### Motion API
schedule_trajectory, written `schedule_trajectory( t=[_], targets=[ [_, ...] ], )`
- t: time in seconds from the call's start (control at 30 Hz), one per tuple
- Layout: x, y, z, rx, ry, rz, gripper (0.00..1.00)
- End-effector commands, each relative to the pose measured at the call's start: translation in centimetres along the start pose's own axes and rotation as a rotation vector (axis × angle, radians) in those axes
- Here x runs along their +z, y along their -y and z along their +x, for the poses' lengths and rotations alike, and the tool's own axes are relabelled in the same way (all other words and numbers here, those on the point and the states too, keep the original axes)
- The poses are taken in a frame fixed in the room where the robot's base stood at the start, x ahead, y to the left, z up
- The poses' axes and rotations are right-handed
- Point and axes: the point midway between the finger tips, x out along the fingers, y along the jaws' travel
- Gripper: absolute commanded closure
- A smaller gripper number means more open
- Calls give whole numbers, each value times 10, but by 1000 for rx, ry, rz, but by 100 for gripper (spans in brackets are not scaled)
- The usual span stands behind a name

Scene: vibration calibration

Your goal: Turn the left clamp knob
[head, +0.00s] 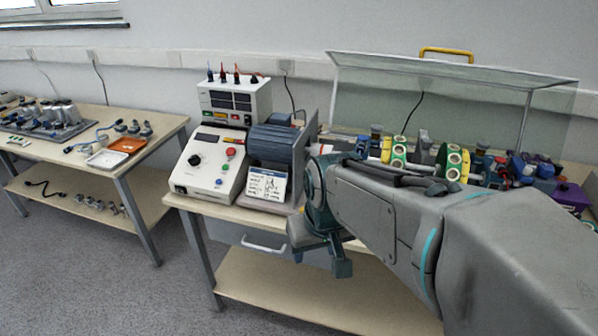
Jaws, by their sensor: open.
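The test rig stands on the middle bench, with a motor (272,143) at its left and yellow-green discs (399,152) on a shaft. Small dark upright parts rise beside the discs, one at the left (376,131) and one between the discs (424,140). They may carry clamp knobs, but they are too small to tell, and my arm hides the rig's lower front. My gripper (322,262) hangs below my wrist in front of the bench edge, apart from the rig. It is open, and I see nothing held in it.
A clear guard with a yellow handle (446,52) stands raised over the rig. A white control box (211,162) and a power supply (234,101) stand left of the motor. A purple box (572,198) is at the right. Another bench (85,155) stands at the left.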

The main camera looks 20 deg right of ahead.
Motion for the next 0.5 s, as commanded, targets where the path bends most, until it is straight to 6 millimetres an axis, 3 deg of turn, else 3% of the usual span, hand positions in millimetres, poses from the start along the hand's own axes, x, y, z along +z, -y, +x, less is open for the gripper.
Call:
schedule_trajectory(
  t=[0.27,0.5],
  targets=[
    [-114,-44,8,-9,-39,6,49],
    [-195,-106,42,-3,-85,12,49]
  ],
)
